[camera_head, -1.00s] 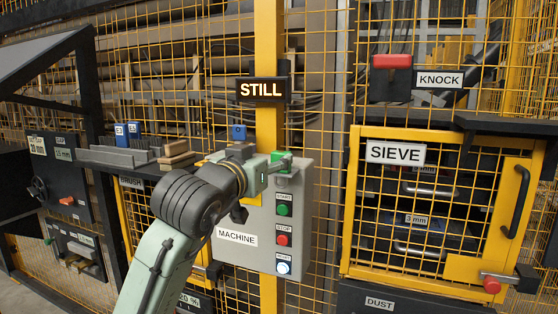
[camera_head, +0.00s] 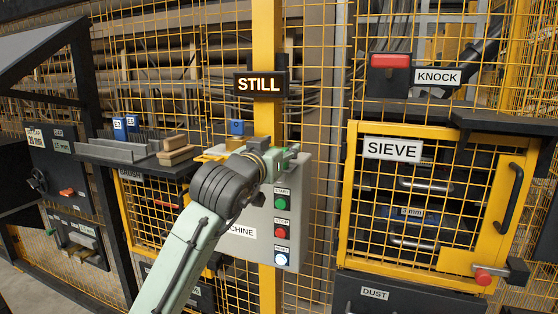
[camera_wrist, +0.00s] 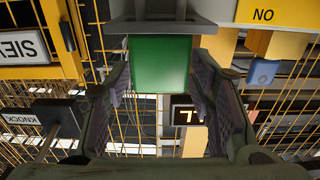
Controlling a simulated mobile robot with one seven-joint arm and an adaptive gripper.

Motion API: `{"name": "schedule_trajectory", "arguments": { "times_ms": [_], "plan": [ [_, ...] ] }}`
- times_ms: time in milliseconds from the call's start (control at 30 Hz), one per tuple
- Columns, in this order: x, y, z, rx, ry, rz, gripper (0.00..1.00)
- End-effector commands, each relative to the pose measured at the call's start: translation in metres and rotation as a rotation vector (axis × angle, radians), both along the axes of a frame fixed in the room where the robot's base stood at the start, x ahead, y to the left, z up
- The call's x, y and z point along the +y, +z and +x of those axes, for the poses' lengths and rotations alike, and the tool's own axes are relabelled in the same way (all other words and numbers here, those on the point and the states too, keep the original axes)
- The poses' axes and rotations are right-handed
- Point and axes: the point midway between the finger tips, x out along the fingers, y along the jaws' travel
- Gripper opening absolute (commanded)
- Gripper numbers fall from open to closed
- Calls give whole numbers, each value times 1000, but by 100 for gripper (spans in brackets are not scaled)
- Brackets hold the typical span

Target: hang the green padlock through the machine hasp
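The green padlock (camera_wrist: 160,64) shows in the wrist view as a plain green block between the two fingertips of my gripper (camera_wrist: 160,75). The fingers lie along both its sides and appear shut on it; its shackle is not visible. In the head view, my gripper (camera_head: 285,157) is at the top of the grey machine box (camera_head: 305,190), with a bit of green at its tip. The box also shows as a dark grey surface just past the padlock in the wrist view. The hasp cannot be made out; my arm hides part of the box and its label.
The lit STILL sign (camera_head: 260,85) is above, on a yellow post. Start and stop buttons (camera_head: 282,203) are on the box front. The yellow SIEVE door (camera_head: 392,149) is to the right.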

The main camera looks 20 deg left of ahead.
Motion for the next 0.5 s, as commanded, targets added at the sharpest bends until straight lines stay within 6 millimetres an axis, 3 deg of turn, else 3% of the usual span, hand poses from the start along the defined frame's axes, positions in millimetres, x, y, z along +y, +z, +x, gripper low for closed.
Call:
{"name": "schedule_trajectory", "arguments": {
  "times_ms": [500],
  "plan": [
    [0, 0, 0, 0, 0, 0, 12]
  ]
}}
